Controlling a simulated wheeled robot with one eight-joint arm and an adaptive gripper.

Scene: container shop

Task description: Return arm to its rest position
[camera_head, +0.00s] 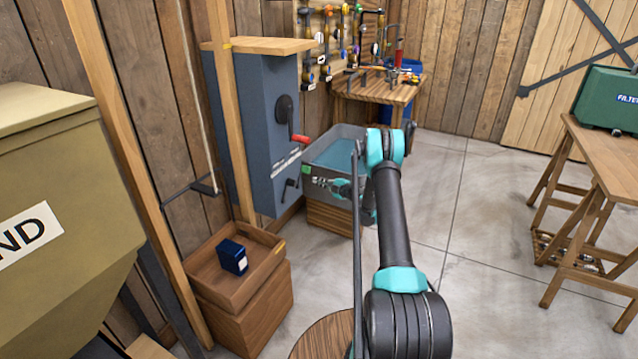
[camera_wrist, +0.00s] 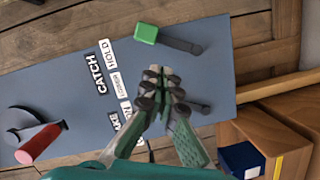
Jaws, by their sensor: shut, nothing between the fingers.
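My arm reaches forward in the head view, and my gripper (camera_head: 323,181) is in front of the grey bin, beside the blue-grey cabinet. In the wrist view my gripper (camera_wrist: 163,82) has its fingertips together with nothing between them. Behind it is the cabinet's blue-grey panel (camera_wrist: 75,75), with white labels partly covered by the fingers. A green knob (camera_wrist: 146,33) on a dark lever is just beyond the fingertips, and no contact is visible. A crank with a red handle (camera_wrist: 40,144) is at lower left.
A wooden tray (camera_head: 207,272) holding a dark blue box (camera_head: 232,257) stands below the cabinet (camera_head: 262,130). A tan hopper (camera_head: 60,230) fills the left side. A workbench (camera_head: 395,92) is behind, and a table (camera_head: 605,160) is at right. Open floor (camera_head: 475,230) lies between.

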